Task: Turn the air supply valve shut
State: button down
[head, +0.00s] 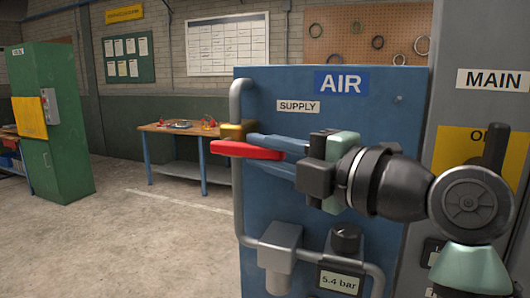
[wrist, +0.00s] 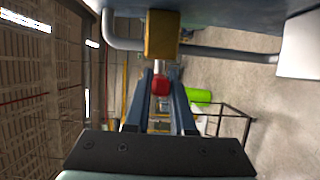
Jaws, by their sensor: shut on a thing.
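The air supply valve has a brass body (head: 236,130) on a grey pipe and a red lever handle (head: 245,151). The lever points sideways to the right, across the pipe, in the head view. My gripper (head: 262,153) reaches in from the right, its two blue-grey fingers shut on the red lever. In the wrist view the red lever end (wrist: 161,86) lies between the fingertips (wrist: 161,78), below the brass body (wrist: 162,34). Part of the lever is hidden by the fingers.
The blue air panel (head: 290,190) stands close behind my gripper, with a regulator (head: 346,240) and a "5.4 bar" display (head: 339,281) below. The grey MAIN cabinet (head: 445,100) is at the right. A workbench (head: 190,132) and green cabinet (head: 62,140) stand further back left, with open floor between.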

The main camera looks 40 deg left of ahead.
jog(key=c, duration=0.8)
grip_release()
jog(key=shift+o, duration=0.2)
jog(key=s+d+b, duration=0.2)
jog(key=d+b, duration=0.1)
jog(key=d, duration=0.9)
jog(key=shift+d, duration=0.4)
jog(key=shift+w+a, duration=0.1)
